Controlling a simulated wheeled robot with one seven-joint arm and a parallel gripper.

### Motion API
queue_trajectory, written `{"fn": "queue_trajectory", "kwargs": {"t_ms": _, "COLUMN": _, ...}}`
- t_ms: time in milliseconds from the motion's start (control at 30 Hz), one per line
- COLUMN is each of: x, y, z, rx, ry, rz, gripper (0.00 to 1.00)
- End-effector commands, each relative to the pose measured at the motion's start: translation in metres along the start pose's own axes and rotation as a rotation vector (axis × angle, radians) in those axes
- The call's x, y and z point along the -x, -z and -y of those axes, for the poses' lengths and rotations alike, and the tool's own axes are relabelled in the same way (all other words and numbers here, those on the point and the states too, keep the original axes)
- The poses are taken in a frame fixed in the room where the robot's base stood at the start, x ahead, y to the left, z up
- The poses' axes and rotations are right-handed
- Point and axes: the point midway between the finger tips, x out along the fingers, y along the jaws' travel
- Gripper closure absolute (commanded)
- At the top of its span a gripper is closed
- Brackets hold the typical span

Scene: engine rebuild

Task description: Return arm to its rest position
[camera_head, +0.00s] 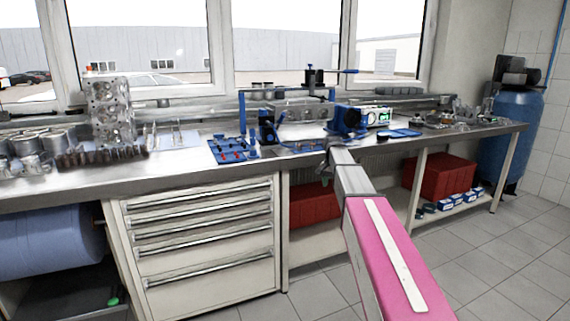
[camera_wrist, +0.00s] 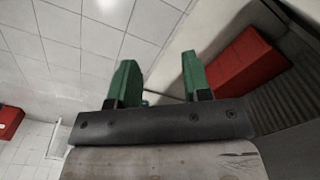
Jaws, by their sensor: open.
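My arm shows in the head view, with a pink link reaching from the lower right toward the front edge of the metal workbench (camera_head: 190,177). The far end of the arm is near the bench edge, and the gripper itself is hard to make out there. In the wrist view my gripper (camera_wrist: 158,82) has two green fingers standing well apart. The space between the fingers is empty, with tiled floor and a bench leg behind it.
Red boxes (camera_head: 440,178) stand below the bench; one red box also shows in the wrist view (camera_wrist: 243,72). A drawer cabinet (camera_head: 205,245) is at left. A blue tray of tools (camera_head: 232,150) and a cylinder head (camera_head: 108,112) are on the bench. Tiled floor (camera_head: 500,255) is free at right.

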Motion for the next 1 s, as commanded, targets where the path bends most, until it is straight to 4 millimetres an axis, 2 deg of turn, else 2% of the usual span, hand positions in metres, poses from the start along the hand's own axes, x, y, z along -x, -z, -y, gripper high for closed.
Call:
{"fn": "queue_trajectory", "kwargs": {"t_ms": 33, "x": -0.025, "y": -0.028, "z": -0.014, "rx": 0.031, "ry": -0.002, "rz": 0.004, "gripper": 0.55}}
{"fn": "queue_trajectory", "kwargs": {"t_ms": 200, "x": -0.092, "y": -0.089, "z": -0.045, "rx": 0.145, "ry": -0.001, "rz": 0.003, "gripper": 0.55}}
{"fn": "queue_trajectory", "kwargs": {"t_ms": 300, "x": -0.126, "y": -0.127, "z": -0.065, "rx": 0.212, "ry": -0.002, "rz": 0.003, "gripper": 0.55}}
{"fn": "queue_trajectory", "kwargs": {"t_ms": 500, "x": -0.181, "y": -0.205, "z": -0.106, "rx": 0.347, "ry": -0.001, "rz": 0.003, "gripper": 0.55}}
{"fn": "queue_trajectory", "kwargs": {"t_ms": 600, "x": -0.201, "y": -0.241, "z": -0.126, "rx": 0.410, "ry": 0.000, "rz": 0.001, "gripper": 0.55}}
{"fn": "queue_trajectory", "kwargs": {"t_ms": 733, "x": -0.219, "y": -0.277, "z": -0.144, "rx": 0.474, "ry": 0.000, "rz": 0.000, "gripper": 0.55}}
{"fn": "queue_trajectory", "kwargs": {"t_ms": 833, "x": -0.226, "y": -0.292, "z": -0.153, "rx": 0.506, "ry": 0.000, "rz": -0.001, "gripper": 0.55}}
{"fn": "queue_trajectory", "kwargs": {"t_ms": 1000, "x": -0.230, "y": -0.299, "z": -0.157, "rx": 0.525, "ry": 0.001, "rz": -0.004, "gripper": 0.55}}
